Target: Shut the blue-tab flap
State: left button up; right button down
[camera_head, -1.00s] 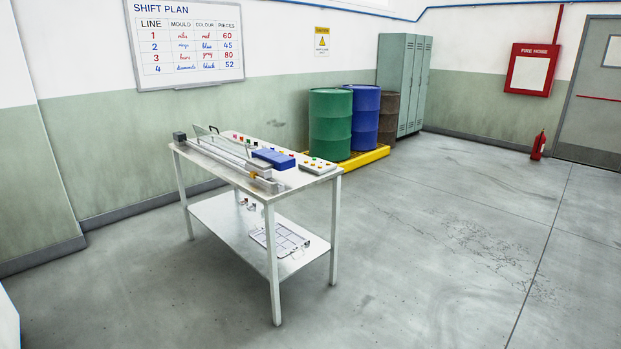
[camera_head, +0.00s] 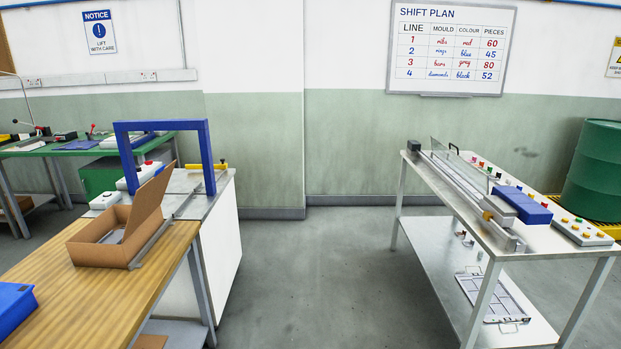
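No flap with a clearly blue tab can be made out at this distance. A clear upright panel (camera_head: 462,168) with a dark handle stands along the rail device (camera_head: 455,187) on the metal table (camera_head: 545,241) at right. A blue block (camera_head: 523,205) sits beside that rail. On the wooden bench at left, a cardboard box (camera_head: 103,246) has one flap (camera_head: 154,207) standing up, with no blue tab visible on it. Neither of my grippers is in view.
A blue gantry frame (camera_head: 163,127) stands over a grey machine top behind the wooden bench (camera_head: 133,290). A blue bin (camera_head: 14,307) is at far left. A tray (camera_head: 494,298) lies on the metal table's lower shelf. The floor (camera_head: 318,285) between the stations is clear.

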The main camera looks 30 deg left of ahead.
aim_at(147, 199)
jog(key=i+j+u, duration=0.15)
jog(key=i+u, duration=0.3)
jog(key=i+l+u, duration=0.1)
jog(key=i+u, duration=0.3)
jog(key=i, duration=0.15)
jog(key=i+l+u, duration=0.15)
jog(key=i+u, duration=0.2)
jog(key=i, duration=0.95)
